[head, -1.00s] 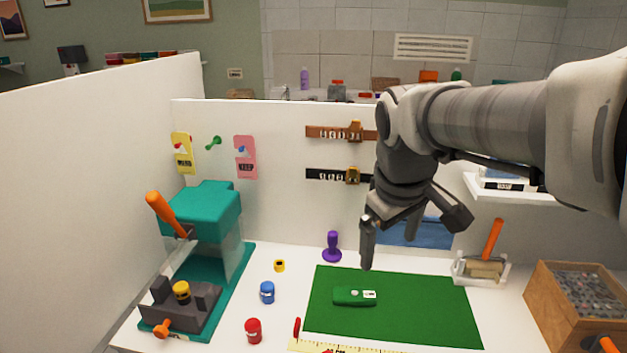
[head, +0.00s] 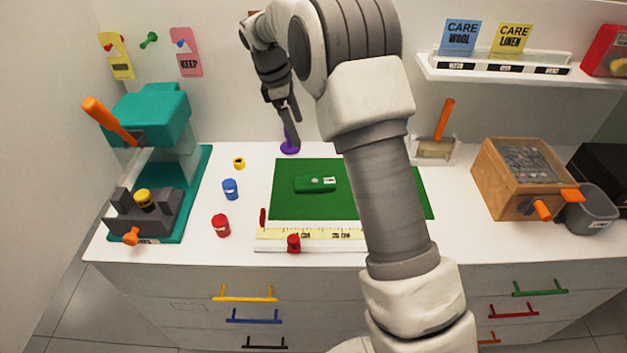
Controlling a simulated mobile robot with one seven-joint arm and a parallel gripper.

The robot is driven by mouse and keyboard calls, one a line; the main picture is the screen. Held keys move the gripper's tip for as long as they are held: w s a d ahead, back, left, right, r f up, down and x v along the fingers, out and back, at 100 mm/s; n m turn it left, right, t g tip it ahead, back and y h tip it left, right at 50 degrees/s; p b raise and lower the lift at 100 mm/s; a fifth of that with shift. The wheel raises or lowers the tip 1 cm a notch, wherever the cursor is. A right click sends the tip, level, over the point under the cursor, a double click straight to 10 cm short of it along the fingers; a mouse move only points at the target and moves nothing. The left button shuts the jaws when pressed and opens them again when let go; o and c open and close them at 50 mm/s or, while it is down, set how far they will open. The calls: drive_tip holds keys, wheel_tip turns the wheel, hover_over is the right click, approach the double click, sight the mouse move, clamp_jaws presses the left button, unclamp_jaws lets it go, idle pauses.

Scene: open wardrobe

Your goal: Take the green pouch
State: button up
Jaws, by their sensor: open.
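The green pouch (head: 312,184) lies flat on the green mat (head: 300,207), left of the mat's middle, with a small white label on its right part. My gripper (head: 291,122) is open, above and behind the pouch, at the back of the table. In the picture its fingers overlap the top of a purple-handled stamp (head: 289,148); I cannot tell whether they touch it. My gripper is apart from the pouch. My arm hides part of the mat's right side.
A teal press (head: 150,120) stands left. Blue (head: 230,189), red (head: 221,225) and yellow (head: 239,163) small pots stand between it and the mat. A yellow ruler (head: 310,234) lies along the front. A wooden box (head: 500,185) and wall shelf (head: 500,70) are right.

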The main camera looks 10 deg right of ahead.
wheel_tip(320, 180, down, 4)
drive_tip(key=w+n, duration=0.1)
drive_tip(key=w, duration=0.1)
approach(315, 181)
drive_tip(key=x, duration=0.8)
drive_tip(key=shift+f+p, duration=0.3)
drive_tip(key=c, duration=1.4)
drive_tip(key=shift+o, duration=0.2)
drive_tip(key=shift+r, duration=0.15)
